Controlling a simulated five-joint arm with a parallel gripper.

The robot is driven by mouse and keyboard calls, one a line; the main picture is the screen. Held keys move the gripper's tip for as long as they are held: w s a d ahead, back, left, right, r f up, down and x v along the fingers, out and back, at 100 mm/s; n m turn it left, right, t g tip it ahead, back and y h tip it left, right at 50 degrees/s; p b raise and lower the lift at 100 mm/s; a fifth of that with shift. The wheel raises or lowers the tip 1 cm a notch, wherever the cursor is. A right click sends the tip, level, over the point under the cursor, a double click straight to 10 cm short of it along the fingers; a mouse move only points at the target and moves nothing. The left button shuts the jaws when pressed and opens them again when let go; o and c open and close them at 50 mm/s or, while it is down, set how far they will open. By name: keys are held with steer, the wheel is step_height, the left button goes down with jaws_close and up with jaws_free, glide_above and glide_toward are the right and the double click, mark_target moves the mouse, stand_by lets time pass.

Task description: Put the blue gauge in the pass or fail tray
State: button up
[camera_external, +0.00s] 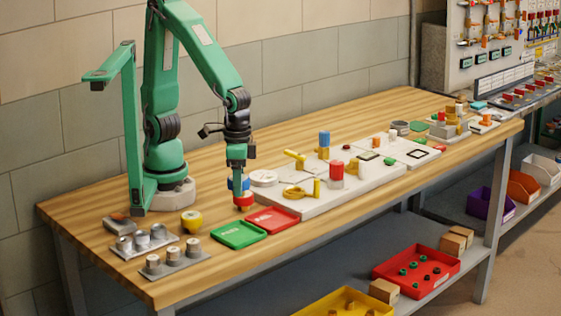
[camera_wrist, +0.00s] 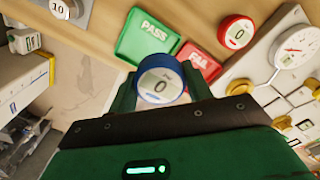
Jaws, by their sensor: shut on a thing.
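The blue gauge (camera_wrist: 160,84), with a white face reading 0, is between the fingers of my gripper (camera_wrist: 161,78) in the wrist view. My gripper (camera_external: 238,176) is shut on it. In the external view the blue gauge (camera_external: 231,184) is partly hidden by my fingers and seems held above the bench, close to the red gauge (camera_external: 243,202). The green PASS tray (camera_external: 240,235) and the red FAIL tray (camera_external: 272,219) lie side by side toward the bench's front edge. Both look empty. They also show in the wrist view, PASS (camera_wrist: 146,38) and FAIL (camera_wrist: 192,56).
The red gauge also shows in the wrist view (camera_wrist: 236,32), reading 0. A yellow gauge (camera_external: 191,221) stands left of the trays. Plates with metal cylinders (camera_external: 173,261) are at front left. A pale board with pipes and valves (camera_external: 350,185) fills the right side.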

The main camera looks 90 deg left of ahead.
steer(key=w+a+f, duration=0.1)
steer(key=w+f, duration=0.1)
steer(key=w+a+f, duration=0.2)
steer(key=w, duration=0.1)
steer(key=w+a+f, duration=0.1)
steer(key=w+a, duration=0.1)
steer(key=w, duration=0.1)
steer(key=shift+a+f, duration=0.25)
steer(key=shift+f, duration=0.15)
steer(key=shift+f, duration=0.1)
steer(key=shift+f, duration=1.9)
steer(key=shift+f, duration=0.15)
steer(key=o, duration=1.2)
steer(key=shift+s, duration=0.1)
step_height(320, 180, up, 12)
steer(key=shift+r, duration=0.2)
